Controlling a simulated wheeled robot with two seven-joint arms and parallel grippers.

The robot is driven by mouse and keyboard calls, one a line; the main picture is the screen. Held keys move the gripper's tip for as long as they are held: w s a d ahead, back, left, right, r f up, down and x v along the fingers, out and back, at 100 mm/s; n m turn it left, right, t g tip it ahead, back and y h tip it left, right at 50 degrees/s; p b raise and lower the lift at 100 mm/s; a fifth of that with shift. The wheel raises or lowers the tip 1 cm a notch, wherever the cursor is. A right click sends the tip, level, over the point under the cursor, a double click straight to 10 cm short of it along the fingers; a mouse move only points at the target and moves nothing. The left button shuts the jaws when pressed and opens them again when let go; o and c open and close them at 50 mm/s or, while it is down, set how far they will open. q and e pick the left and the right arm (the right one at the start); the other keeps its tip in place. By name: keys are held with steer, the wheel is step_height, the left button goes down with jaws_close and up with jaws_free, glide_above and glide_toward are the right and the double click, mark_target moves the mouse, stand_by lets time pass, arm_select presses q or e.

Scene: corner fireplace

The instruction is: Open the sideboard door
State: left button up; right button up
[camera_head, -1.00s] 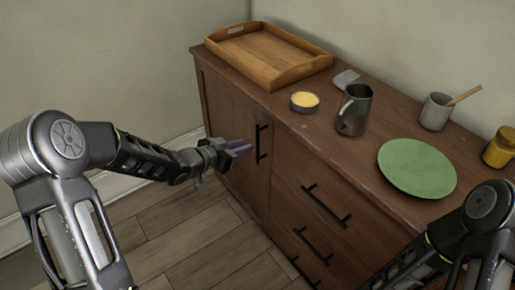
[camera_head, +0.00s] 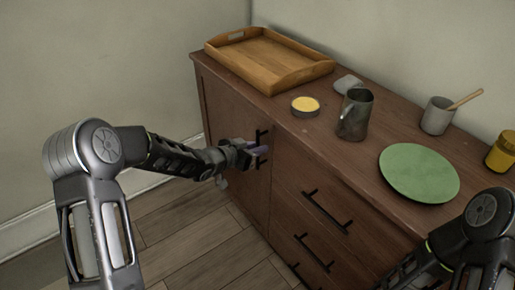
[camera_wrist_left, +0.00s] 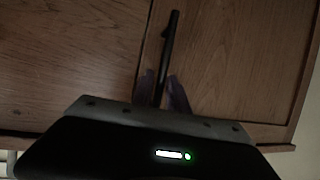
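The brown wooden sideboard (camera_head: 290,150) has a door (camera_head: 232,125) at its left end, and the door looks closed. The door's black vertical bar handle (camera_head: 262,148) is near the door's right edge. My left gripper (camera_head: 261,150) is at the handle. In the left wrist view, the handle (camera_wrist_left: 168,50) runs down between the two purplish fingers (camera_wrist_left: 162,92), which stand apart on either side of it. Whether they touch the bar is too dark to tell. My right arm (camera_head: 470,235) shows at the lower right, but its gripper is out of view.
On the sideboard top are a wooden tray (camera_head: 268,62), a yellow-topped tin (camera_head: 305,104), a metal pitcher (camera_head: 355,115), a green plate (camera_head: 419,172), a grey cup (camera_head: 437,116) and a yellow jar (camera_head: 501,152). Drawers with black handles (camera_head: 327,211) are right of the door. The floor (camera_head: 190,240) in front is clear.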

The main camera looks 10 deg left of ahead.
arm_select(q)
steer(key=shift+c, duration=0.2)
jaws_close()
stand_by(1.1)
